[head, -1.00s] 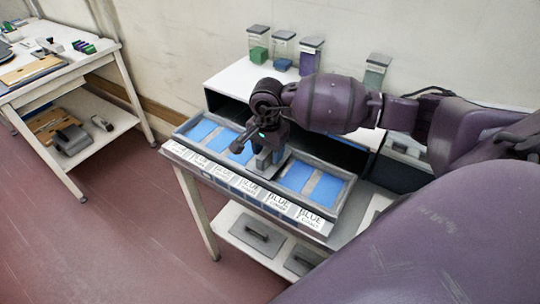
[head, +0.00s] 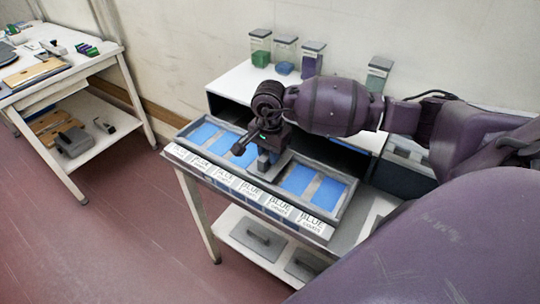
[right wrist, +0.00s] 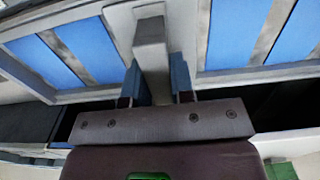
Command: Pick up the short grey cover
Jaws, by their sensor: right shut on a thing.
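My right gripper (head: 264,163) reaches down over the middle of the long grey tray with blue panels. It is shut on the upright grey handle of the short grey cover (head: 284,158). In the right wrist view the grey handle (right wrist: 151,48) stands between the two blue-grey fingers of the gripper (right wrist: 155,70). The cover's pale grey plate shows around the handle, with blue panels on both sides. The gripper hides much of the cover in the head view, and I cannot tell whether it is clear of the tray. My left gripper is not in view.
The tray's front rim (head: 236,186) carries labels reading BLUE. Two grey plates with handles lie on the lower shelf, one here (head: 257,239). Lidded jars stand behind, including a green one (head: 261,47). A second table (head: 98,53) stands left, with open floor between.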

